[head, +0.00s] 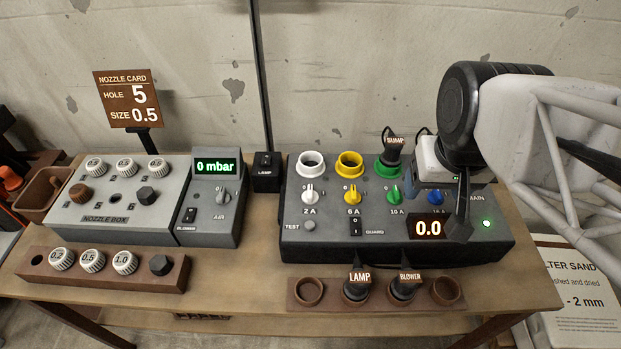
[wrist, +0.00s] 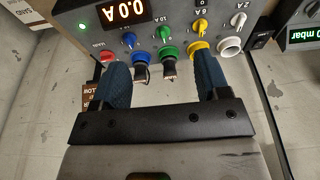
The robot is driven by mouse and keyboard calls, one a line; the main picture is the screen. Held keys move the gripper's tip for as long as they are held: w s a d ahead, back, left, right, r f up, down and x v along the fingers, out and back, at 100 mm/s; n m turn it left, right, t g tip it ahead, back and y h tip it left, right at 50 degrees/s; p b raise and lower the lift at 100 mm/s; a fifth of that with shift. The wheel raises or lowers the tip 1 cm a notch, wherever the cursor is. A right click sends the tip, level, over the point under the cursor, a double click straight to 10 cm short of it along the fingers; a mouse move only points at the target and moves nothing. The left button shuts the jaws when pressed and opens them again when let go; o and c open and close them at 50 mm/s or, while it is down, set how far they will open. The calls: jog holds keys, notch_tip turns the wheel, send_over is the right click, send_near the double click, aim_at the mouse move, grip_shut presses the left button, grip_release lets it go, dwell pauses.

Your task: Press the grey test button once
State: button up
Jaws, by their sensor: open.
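The grey test button (head: 310,226) is a small round button beside the word TEST, at the left of the dark control box (head: 290,250)'s front. Nothing covers it in the head view, and I cannot see it in the wrist view. My gripper (head: 460,222) is over the right part of the box, well to the right of the button. In the wrist view my gripper (wrist: 161,78) has its blue-padded fingers wide apart and empty, with the green and blue sockets seen between them. In the head view it hides the blue socket and part of the blue knob's label.
The guard switch (head: 355,229) and the 0.0 display (head: 428,228) are right of the button. Coloured knobs and sockets stand above; a BUMP plug (head: 393,150) is in the green socket. LAMP (head: 358,286) and BLOWER (head: 405,286) plugs stand in the front rack.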

grip_shut()
dwell(1.5)
